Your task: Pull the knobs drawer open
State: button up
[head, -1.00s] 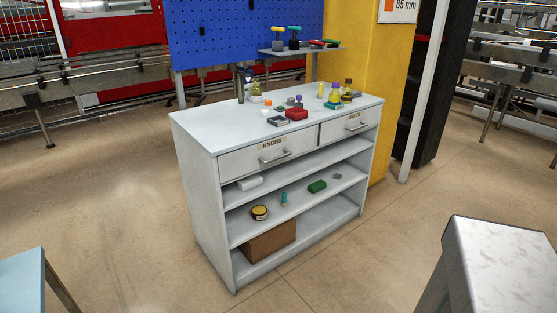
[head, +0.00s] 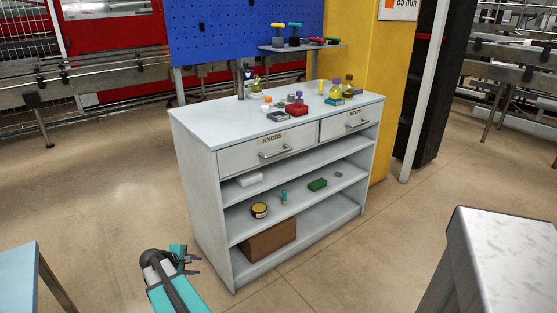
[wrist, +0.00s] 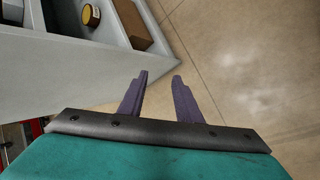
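The knobs drawer (head: 243,158) is the left of two drawers at the top of a grey cabinet (head: 205,205). It is shut, with a "KNOBS" label and a bar handle (head: 275,153) on its front. My gripper (head: 196,265) is low in front of the cabinet's left side in the head view, well below and apart from the handle. In the wrist view my gripper (wrist: 160,82) has its two fingers apart with nothing between them, over the floor beside the cabinet (wrist: 60,75). The drawer is not in the wrist view.
Several small items stand on the cabinet top. A grey table (head: 500,250) stands at right; floor between is free.

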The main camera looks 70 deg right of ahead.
jog(key=s+d+r+h+b, duration=0.1)
jog(key=s+d+r+h, duration=0.1)
jog(key=d+r, duration=0.6)
jog(key=s+d+r+h, duration=0.2)
jog(key=d+r, duration=0.4)
jog(key=d, duration=0.4)
jog(key=n+g+h+b, duration=0.1)
jog(key=g+h+b, duration=0.1)
jog(key=g+h, duration=0.1)
send_near(276, 154)
jog(key=a, duration=0.2)
jog(key=shift+w+r, duration=0.15)
jog(key=shift+r, duration=0.05)
jog(key=shift+d, duration=0.1)
jog(key=x, duration=1.3)
jog(key=shift+d+f+p, duration=0.1)
jog(key=shift+d+p, duration=0.2)
jog(key=shift+p, duration=0.05)
jog(key=shift+c, duration=0.4)
grip_shut()
